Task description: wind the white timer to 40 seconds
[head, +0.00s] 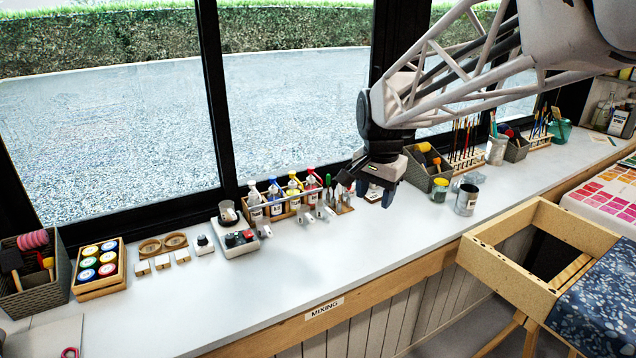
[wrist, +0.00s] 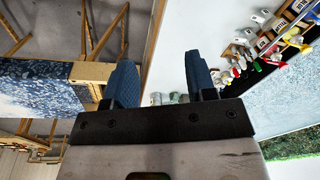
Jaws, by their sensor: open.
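A small white block with a dark knob (head: 203,244), which looks like the white timer, stands on the bench left of a white device with red and black knobs (head: 240,238). Its dial marks are too small to read. My gripper (head: 376,193) hangs above the bench, well to the right of that block, pointing down. Its two blue fingers (wrist: 162,80) are apart with nothing held between them. A small pale item (head: 372,197) with a dark top shows partly behind the fingers; I cannot tell what it is. I cannot make out the timer in the wrist view.
A rack of paint bottles (head: 283,201) stands between the device and my gripper. A metal can (head: 466,200) stands right of my gripper. The bench front (head: 300,280) is clear.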

